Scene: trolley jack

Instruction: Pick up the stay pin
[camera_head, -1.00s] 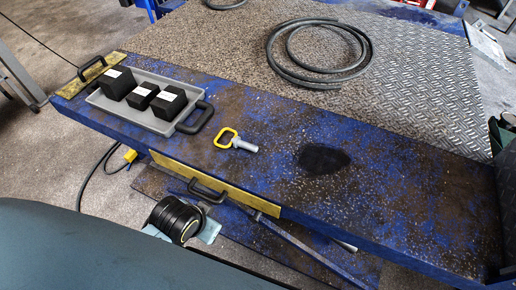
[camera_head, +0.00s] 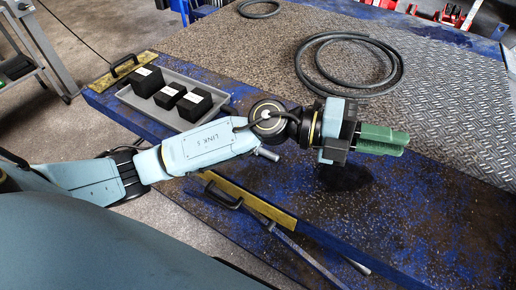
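The stay pin (camera_head: 267,154) lies on the blue bench edge. Only the end of its silver shaft shows below my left arm. Its yellow loop handle is hidden behind the arm. My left gripper (camera_head: 397,140), with green fingers, is to the right of the pin, above the dark patch on the blue surface and apart from the pin. Its two fingers appear close together, with no clear gap between them, and I see nothing held. My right gripper is not in view.
A grey tray (camera_head: 137,103) with three black blocks (camera_head: 196,104) stands to the left on the blue bench (camera_head: 420,225). A coiled black hose (camera_head: 302,62) lies behind the gripper. A yellow drawer front with a black handle (camera_head: 222,196) is below.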

